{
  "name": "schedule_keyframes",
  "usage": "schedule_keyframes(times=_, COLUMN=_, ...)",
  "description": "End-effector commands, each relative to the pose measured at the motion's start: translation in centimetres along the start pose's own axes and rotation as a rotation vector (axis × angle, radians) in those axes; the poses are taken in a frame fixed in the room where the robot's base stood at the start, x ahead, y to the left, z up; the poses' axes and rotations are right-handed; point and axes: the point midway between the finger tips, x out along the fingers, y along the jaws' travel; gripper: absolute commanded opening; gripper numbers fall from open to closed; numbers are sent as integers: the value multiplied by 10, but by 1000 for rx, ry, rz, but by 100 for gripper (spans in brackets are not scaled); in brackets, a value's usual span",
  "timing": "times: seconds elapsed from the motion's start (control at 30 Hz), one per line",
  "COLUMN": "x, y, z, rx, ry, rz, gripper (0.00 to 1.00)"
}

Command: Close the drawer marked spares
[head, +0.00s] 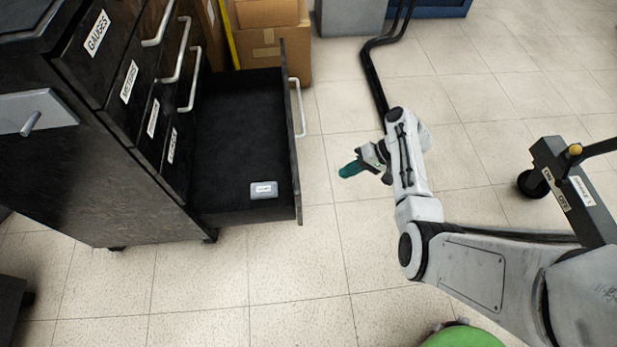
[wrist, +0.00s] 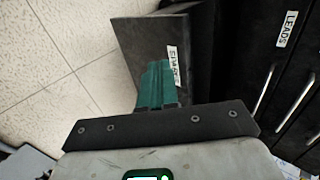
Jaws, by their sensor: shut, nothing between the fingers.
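The open drawer (head: 243,120) is the bottom one of a black cabinet and is pulled far out. Its front carries a pale handle (head: 297,108). In the wrist view its dark front (wrist: 140,45) bears a white label (wrist: 173,66) that seems to read spares, partly covered by my fingers. A small grey labelled box (head: 264,189) lies inside the drawer. My gripper (head: 351,169), with teal fingers, is shut and empty in front of the drawer, to its right in the head view and apart from it. The fingers (wrist: 156,85) point towards the drawer front in the wrist view.
The black cabinet (head: 90,170) has several shut drawers above, with labels such as gauges (head: 97,33) and leads (wrist: 287,28). Cardboard boxes (head: 268,45) stand behind the open drawer. Black cables (head: 372,75) run over the floor. A dark wheeled frame (head: 570,185) stands right. Tiled floor before the drawer is clear.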

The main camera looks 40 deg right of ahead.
Motion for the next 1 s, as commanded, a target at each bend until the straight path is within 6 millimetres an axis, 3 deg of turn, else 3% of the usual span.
schedule_keyframes(times=0.57, x=104, y=2, z=2, rx=-2, ry=-7, rz=2, gripper=0)
schedule_keyframes(times=0.7, x=115, y=-16, z=2, rx=-4, ry=-6, rz=3, gripper=0)
schedule_keyframes(times=1.0, x=127, y=-27, z=2, rx=-1, ry=-3, rz=3, gripper=0)
